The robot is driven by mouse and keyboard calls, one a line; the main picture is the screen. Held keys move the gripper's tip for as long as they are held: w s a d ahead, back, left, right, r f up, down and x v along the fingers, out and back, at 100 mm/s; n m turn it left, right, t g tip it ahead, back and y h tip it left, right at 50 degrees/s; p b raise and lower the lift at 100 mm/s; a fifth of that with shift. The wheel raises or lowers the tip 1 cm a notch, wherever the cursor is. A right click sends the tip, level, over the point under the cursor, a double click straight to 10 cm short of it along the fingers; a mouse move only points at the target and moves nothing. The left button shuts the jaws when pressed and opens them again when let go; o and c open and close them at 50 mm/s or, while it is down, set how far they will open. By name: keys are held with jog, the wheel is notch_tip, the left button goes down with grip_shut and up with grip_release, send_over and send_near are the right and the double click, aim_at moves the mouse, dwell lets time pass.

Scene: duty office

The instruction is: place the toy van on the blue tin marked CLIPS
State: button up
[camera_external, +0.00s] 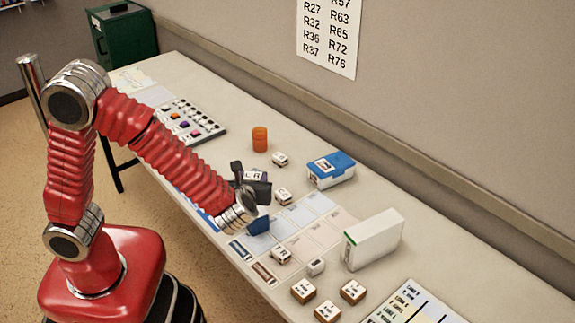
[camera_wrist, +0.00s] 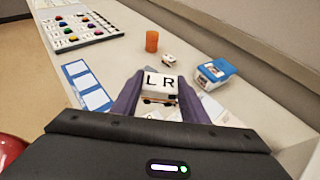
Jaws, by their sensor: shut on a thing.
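My gripper (camera_wrist: 159,88) is shut on a small white block-like thing with the black letters L R, which I take to be the toy van (camera_wrist: 160,80). An orange strip shows low on it in the wrist view. In the external view my gripper (camera_external: 252,180) holds it above the table, and the letters show between the dark fingers. A blue-topped box with white sides and a label (camera_external: 331,169) stands right of it, apart from it; it also shows in the wrist view (camera_wrist: 215,74). Its label is too small to read, so I cannot tell whether it is the CLIPS tin.
A small blue thing (camera_external: 258,226) stands below my gripper, partly hidden. An orange cup (camera_external: 260,139) and several small white blocks stand around a printed sheet (camera_external: 318,203). A white box (camera_external: 373,239) stands at the right. A tray of coloured pieces (camera_external: 189,121) lies far left.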

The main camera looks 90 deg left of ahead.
send_over(256, 220)
jog(key=a, duration=0.3)
jog(key=shift+s+f, duration=0.2)
jog(key=shift+f, duration=2.7)
jog(key=shift+f, duration=2.1)
jog(key=shift+f, duration=0.1)
jog(key=o, duration=1.1)
jog(key=shift+c, duration=0.2)
jog(key=shift+d, duration=0.15)
